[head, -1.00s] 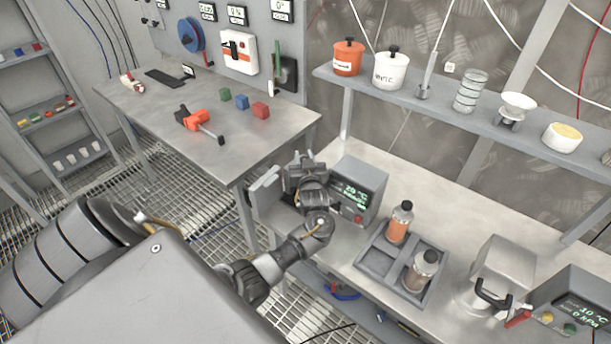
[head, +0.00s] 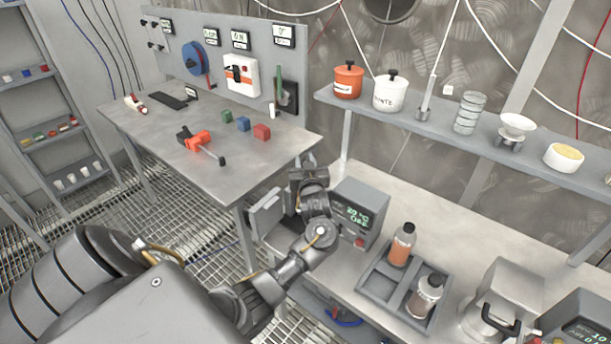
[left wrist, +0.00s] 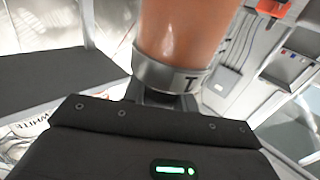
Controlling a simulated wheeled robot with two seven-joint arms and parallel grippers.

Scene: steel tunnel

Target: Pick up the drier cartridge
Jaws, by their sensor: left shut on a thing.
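My left gripper (head: 308,178) is in front of and a little above the left side of the grey display box on the right bench. In the left wrist view it is shut on an orange-brown cylinder (left wrist: 185,30) with a grey collar marked with a letter T. This appears to be the drier cartridge; its far end runs out of that picture. The black jaw parts (left wrist: 162,98) sit at the collar. In the head view the held cylinder cannot be made out behind the gripper. My right gripper is not in view.
The display box (head: 358,212) has a grey panel at its left. A grey tray (head: 378,287) with two bottles stands to its right, then a metal vessel (head: 512,285). A shelf (head: 420,122) with pots runs above. The left bench (head: 160,120) holds an orange clamp-like tool (head: 197,139).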

